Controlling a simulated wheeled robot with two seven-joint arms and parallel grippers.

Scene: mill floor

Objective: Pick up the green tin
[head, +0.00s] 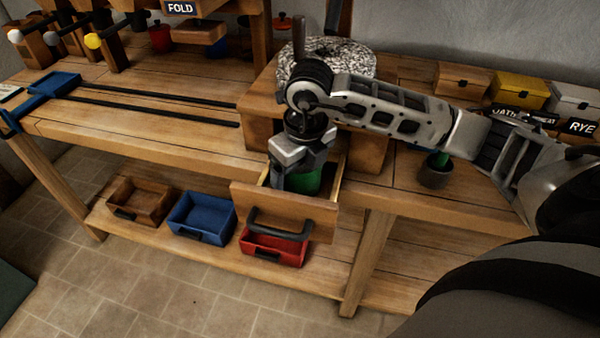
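The green tin (309,183) is inside the open wooden drawer (283,208) under the mill housing on the bench. Only part of its green side shows; the drawer front and my gripper hide the rest. My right gripper (296,180) points down into the drawer, with its fingers at the tin. One finger shows at the tin's left side; the other is hard to make out, so I cannot tell whether they are closed on it. My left gripper is not in view.
The mill's round speckled stone (352,60) sits behind my wrist. A small dark cup with a green piece (434,175) stands right of the drawer. Wooden, blue (201,215) and red bins lie on the lower shelf. Labelled boxes (519,92) stand at the back right.

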